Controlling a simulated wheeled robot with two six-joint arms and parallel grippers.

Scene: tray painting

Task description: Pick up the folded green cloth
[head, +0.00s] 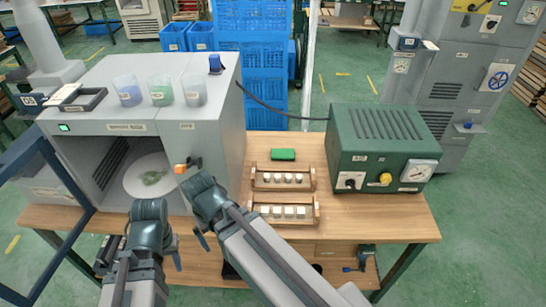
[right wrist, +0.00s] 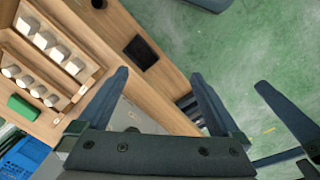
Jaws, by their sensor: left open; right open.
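The folded green cloth (head: 283,154) lies flat on the wooden table, behind the two wooden racks and left of the green machine. It also shows at the left edge of the right wrist view (right wrist: 23,108). My left gripper (head: 150,258) is low at the table's front left, well away from the cloth, open and empty. My right gripper (right wrist: 162,76) is open with nothing between its fingers, over the table's front edge and apart from the cloth.
Two wooden racks (head: 284,223) with several pale blocks stand in front of the cloth. A grey booth (head: 215,150) with a white disc (head: 133,180) inside stands left. The green machine (head: 350,150) stands right. Bare tabletop (head: 375,220) shows at the front right.

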